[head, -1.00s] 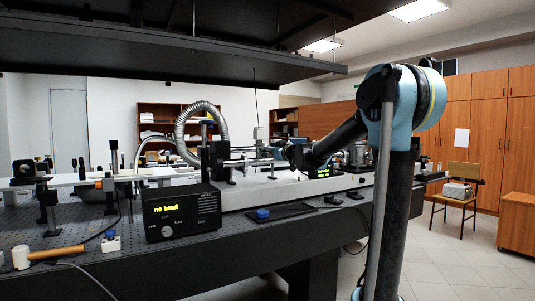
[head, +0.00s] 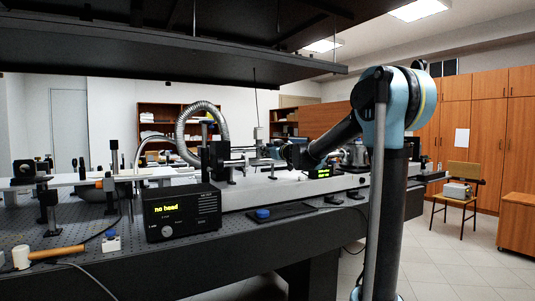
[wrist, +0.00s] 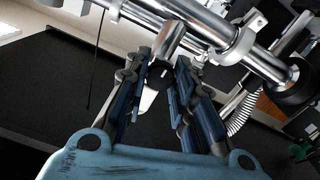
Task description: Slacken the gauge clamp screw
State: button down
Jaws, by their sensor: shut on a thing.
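My gripper (wrist: 164,66) is shut on a small dark round knob (wrist: 157,73), which I take for the gauge clamp screw. The fingers hide much of it. Just beyond the fingertips is a short shiny metal cylinder (wrist: 174,38), beside a long polished metal rod assembly (wrist: 215,38) that runs diagonally across the top. In the head view my gripper (head: 280,152) reaches in from the right at the metal gauge assembly (head: 245,157) over the bench; the screw is too small to make out there.
A mallet (head: 45,255) lies at left. A ribbed silver hose (head: 185,122) arches behind the gauge assembly. A dark shelf (head: 170,60) hangs overhead. The floor at right (head: 480,250) is partly clear.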

jog(key=shift+d+m, duration=0.1)
jog(key=shift+m, duration=0.4)
jog(key=c, duration=1.3)
grip_release()
jog(key=shift+c, duration=0.2)
jog(key=v, duration=1.2)
jog(key=shift+w, duration=0.1)
